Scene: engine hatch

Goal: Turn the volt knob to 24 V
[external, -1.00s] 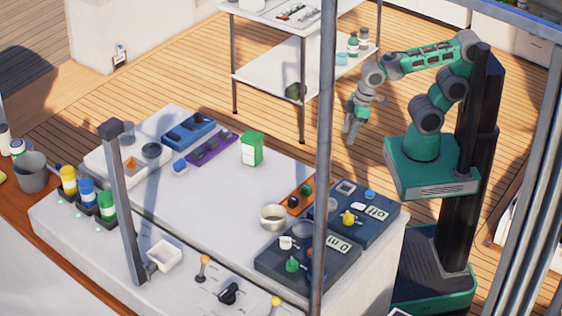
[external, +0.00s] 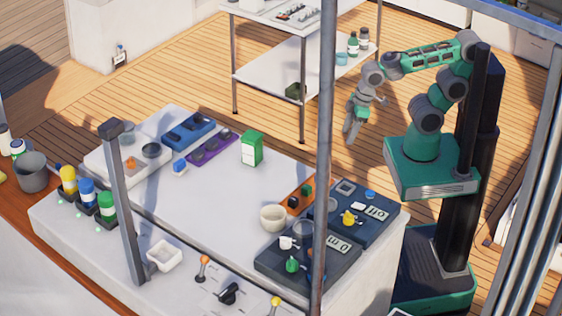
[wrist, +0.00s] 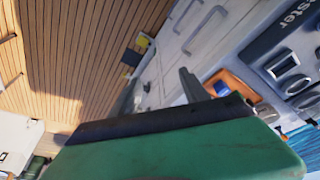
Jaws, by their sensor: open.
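Two dark control panels lie at the right end of the white bench in the external view. The rear panel (external: 385,226) has a yellow knob (external: 349,218), a blue knob (external: 370,194) and a display (external: 376,213). The front panel (external: 330,262) has a green knob (external: 292,264), a white knob (external: 287,243) and a display (external: 340,244). I cannot tell which knob is the volt knob, nor read any setting. My gripper (external: 350,130) is open and empty, pointing down beyond the bench's far edge, apart from both panels.
A post (external: 325,120) partly blocks the panels. A cream bowl (external: 272,218) and an orange tray (external: 297,192) sit beside them. A green box (external: 252,148) stands further back. A shelf table (external: 262,75) stands behind. In the wrist view, part of a lettered dark panel (wrist: 275,40) shows.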

